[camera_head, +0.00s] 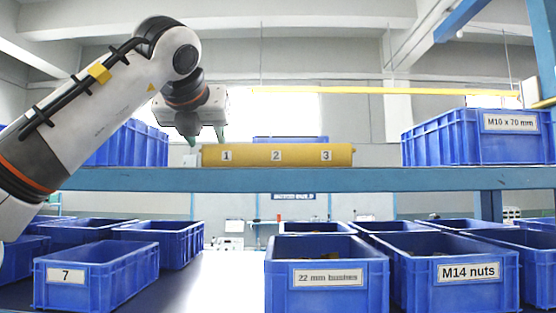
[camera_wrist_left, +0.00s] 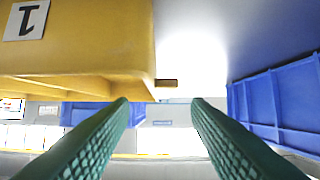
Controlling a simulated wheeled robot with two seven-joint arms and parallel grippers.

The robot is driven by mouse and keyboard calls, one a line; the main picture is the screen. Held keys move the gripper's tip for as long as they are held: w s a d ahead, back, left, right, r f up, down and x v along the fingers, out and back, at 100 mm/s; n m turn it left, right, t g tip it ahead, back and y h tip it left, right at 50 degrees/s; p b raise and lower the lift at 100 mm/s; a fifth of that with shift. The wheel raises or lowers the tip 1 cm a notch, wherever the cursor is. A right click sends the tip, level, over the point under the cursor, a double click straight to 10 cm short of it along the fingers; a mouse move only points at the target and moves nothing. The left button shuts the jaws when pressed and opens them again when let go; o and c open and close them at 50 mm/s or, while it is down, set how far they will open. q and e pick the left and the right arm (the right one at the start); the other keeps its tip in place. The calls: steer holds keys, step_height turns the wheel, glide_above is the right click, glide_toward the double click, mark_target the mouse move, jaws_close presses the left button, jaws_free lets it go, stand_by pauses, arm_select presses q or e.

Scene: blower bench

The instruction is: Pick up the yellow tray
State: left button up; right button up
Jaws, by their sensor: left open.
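The yellow tray (camera_head: 300,155) sits on the upper blue shelf in the head view, its front marked 1, 2 and 3. In the left wrist view the tray (camera_wrist_left: 90,40) fills the upper left, with its label 1 upside down. My left gripper (camera_head: 205,138) is at the tray's left end, with its fingers pointing down. The gripper (camera_wrist_left: 160,100) is open in the wrist view, and nothing shows held between its green fingers. The head view does not show clearly whether a finger touches the tray. My right gripper is not in view.
The blue shelf beam (camera_head: 380,180) runs across under the tray. A blue bin labelled M10 x 70 mm (camera_head: 455,140) stands right on the shelf, and another blue bin (camera_head: 135,146) stands left, behind my arm. Several blue bins, including M14 nuts (camera_head: 445,295), stand below.

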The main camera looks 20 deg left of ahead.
arm_select(q)
steer(key=p+x, duration=0.1)
steer(key=x, duration=0.2)
steer(key=shift+w+a+f, duration=0.1)
steer(key=shift+a+f, duration=0.1)
steer(key=shift+a, duration=0.05)
steer(key=shift+d, duration=0.15)
steer(key=c, duration=0.3)
jaws_close()
steer(key=shift+r, duration=0.1)
